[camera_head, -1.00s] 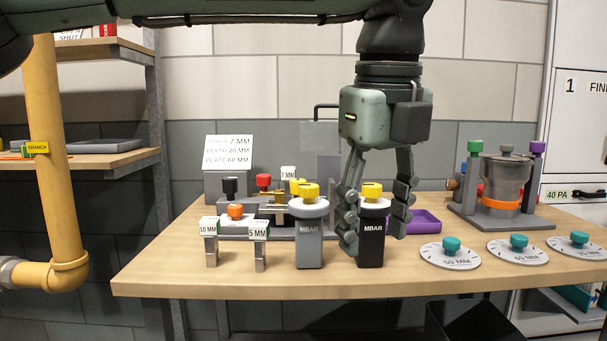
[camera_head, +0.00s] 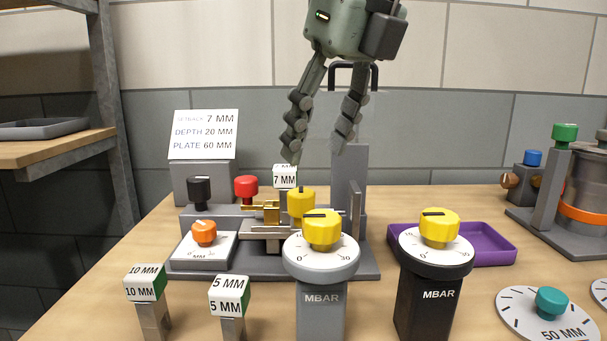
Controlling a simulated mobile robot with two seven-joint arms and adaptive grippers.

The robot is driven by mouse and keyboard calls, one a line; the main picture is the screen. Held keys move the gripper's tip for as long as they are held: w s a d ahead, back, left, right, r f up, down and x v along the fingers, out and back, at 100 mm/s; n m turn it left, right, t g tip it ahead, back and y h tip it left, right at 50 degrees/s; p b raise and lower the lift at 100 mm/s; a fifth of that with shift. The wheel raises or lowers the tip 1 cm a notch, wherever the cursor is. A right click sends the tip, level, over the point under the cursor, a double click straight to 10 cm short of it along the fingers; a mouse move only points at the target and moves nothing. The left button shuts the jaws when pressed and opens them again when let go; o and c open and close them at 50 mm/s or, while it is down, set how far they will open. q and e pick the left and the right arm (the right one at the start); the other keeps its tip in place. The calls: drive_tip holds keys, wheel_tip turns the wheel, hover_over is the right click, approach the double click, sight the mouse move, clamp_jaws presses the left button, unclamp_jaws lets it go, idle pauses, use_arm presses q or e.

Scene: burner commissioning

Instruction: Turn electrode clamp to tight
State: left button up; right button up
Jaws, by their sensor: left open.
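A grey jig (camera_head: 350,269) stands on the wooden table, with a brass electrode piece (camera_head: 266,211) lying across its middle. The jig carries a black knob (camera_head: 200,191), a red knob (camera_head: 246,188), an orange knob (camera_head: 204,233) on a white dial and a yellow knob (camera_head: 301,203). No label shows which knob is the electrode clamp. My left gripper (camera_head: 317,150) is above the back of the jig, fingers apart and pointing down, empty. It touches no knob. The grey MBAR gauge partly hides the jig's front. My right gripper is not in view.
A grey MBAR gauge (camera_head: 321,302) and a black MBAR gauge (camera_head: 430,300) stand in front. 10 MM (camera_head: 146,284) and 5 MM (camera_head: 229,297) blocks stand front left. A purple tray (camera_head: 490,243) is at right. A sign (camera_head: 204,135) reads setback 7, depth 20, plate 60 MM.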

sight(302, 192)
use_arm(q)
drive_tip(key=x, duration=0.6)
drive_tip(key=shift+s, duration=0.15)
drive_tip(key=shift+a+f, duration=0.2)
drive_tip(key=shift+f, duration=0.45)
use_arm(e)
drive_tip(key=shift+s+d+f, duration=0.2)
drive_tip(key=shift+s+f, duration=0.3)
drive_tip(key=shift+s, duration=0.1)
use_arm(q)
drive_tip(key=c, duration=0.9)
drive_tip(key=shift+c, duration=1.3)
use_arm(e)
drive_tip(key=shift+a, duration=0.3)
